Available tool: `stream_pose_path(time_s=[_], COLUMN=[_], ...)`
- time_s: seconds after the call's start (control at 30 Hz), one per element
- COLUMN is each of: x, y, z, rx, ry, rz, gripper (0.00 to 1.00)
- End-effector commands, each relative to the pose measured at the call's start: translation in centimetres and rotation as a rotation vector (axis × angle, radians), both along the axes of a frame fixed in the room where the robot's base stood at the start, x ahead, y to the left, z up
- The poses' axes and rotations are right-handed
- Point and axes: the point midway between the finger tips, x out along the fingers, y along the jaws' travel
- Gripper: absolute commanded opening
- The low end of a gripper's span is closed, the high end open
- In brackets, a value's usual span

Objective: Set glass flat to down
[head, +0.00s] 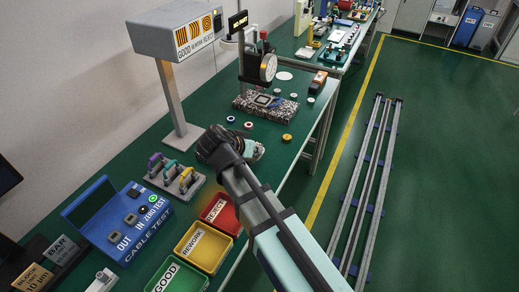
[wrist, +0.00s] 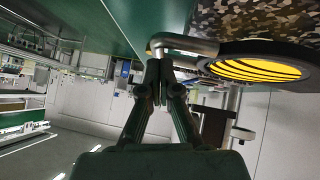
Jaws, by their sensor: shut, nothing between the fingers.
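The glass flat (wrist: 260,68) shows in the wrist view as a round disc with yellow and dark curved bands in a dark ring. A bent metal handle (wrist: 185,46) runs left from the ring. The ring lies close against a speckled surface (wrist: 270,20); I cannot tell whether it rests fully on it. My gripper (wrist: 157,72) is shut and empty, its fingertips right by the bent end of the handle; I cannot tell whether they touch. In the head view my gripper (head: 211,141) is low over the bench and hides the flat there.
A grey light box on a post (head: 180,32) stands at the back left. A speckled plate (head: 262,107) with a dial gauge (head: 267,68) is beyond my gripper. Red (head: 221,229), yellow (head: 218,258) and green (head: 190,276) trays and a blue test box (head: 107,216) are nearer.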

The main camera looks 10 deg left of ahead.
Motion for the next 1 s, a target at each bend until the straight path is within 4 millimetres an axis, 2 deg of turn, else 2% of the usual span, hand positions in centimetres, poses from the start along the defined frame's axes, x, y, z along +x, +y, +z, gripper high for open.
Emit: stream_pose_path(time_s=[0.27,0.5,0.57,0.7,1.0], x=[0.1,0.6,-0.6,-2.6,-5.5], y=[0.1,0.5,1.0,2.0,3.4], z=[0.9,4.9,5.0,7.1,10.1], rx=[-0.001,0.002,0.002,0.002,0.0], ry=[0.0,-0.001,-0.003,-0.003,0.0], rz=[-0.002,-0.008,-0.004,-0.005,-0.006], gripper=[0.0,0.0,0.0,0.0,0.0])
